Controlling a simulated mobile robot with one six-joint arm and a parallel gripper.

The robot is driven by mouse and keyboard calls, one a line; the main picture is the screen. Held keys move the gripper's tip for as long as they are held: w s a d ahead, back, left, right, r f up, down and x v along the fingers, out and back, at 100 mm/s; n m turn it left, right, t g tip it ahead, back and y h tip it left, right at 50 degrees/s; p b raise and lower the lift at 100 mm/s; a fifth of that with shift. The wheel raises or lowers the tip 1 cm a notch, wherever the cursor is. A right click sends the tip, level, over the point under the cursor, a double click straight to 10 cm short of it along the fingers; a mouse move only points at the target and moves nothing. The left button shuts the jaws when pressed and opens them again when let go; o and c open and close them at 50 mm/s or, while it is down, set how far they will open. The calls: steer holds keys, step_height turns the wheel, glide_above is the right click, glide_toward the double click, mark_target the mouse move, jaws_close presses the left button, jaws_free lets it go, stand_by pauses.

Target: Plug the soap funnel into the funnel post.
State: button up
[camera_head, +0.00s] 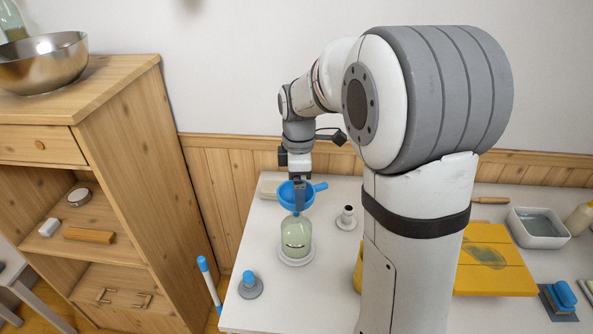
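The blue soap funnel (295,195) is upright directly above a pale green soap jar (296,238), with its handle pointing right. Its spout is at the jar's mouth; I cannot tell whether it sits inside. My gripper (300,197) points down at the funnel, with its finger overlapping the bowl. The fingers are seen edge-on, so I cannot tell whether they grip it. A short post with a dark top on a round white base (347,217), which looks like the funnel post, stands empty to the right of the jar.
A blue-topped piece on a grey base (250,286) stands at the table's front left. A pale block (269,188) lies behind the funnel. My arm hides the middle of the table (322,300). A yellow board (495,265) and white basin (539,229) are at right. A wooden shelf (150,180) stands left.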

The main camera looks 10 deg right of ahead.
mark_target(285, 192)
step_height(285, 192, down, 5)
steer(key=shift+r, duration=0.1)
stand_by(0.3)
steer(key=c, duration=1)
